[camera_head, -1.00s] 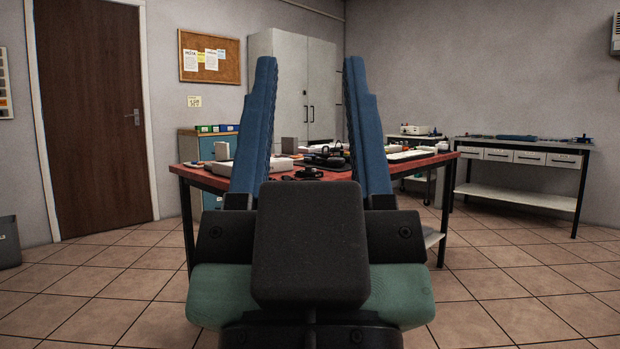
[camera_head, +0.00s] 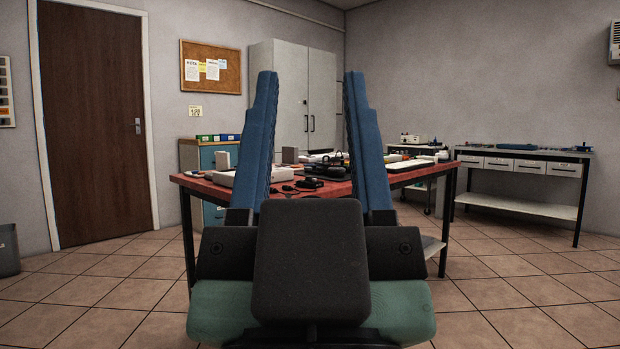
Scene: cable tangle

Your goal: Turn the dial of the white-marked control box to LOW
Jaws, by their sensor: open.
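My gripper (camera_head: 310,78) is in the foreground of the head view, its two blue fingers pointing up and wide apart, with nothing between them but the view beyond. Behind it stands a table with a red top (camera_head: 425,174), bearing a crowd of small devices and cables. A white box (camera_head: 226,178) lies at the table's left, partly hidden by the left finger. Dark devices with cables (camera_head: 312,184) lie near the middle. I cannot tell which thing is the white-marked control box, and no dial can be made out. My gripper is well short of the table.
A side bench with drawers (camera_head: 530,152) stands at the right wall. A grey cabinet (camera_head: 320,100) and a low cabinet with coloured boxes (camera_head: 195,152) stand behind the table. A brown door (camera_head: 95,120) is at the left.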

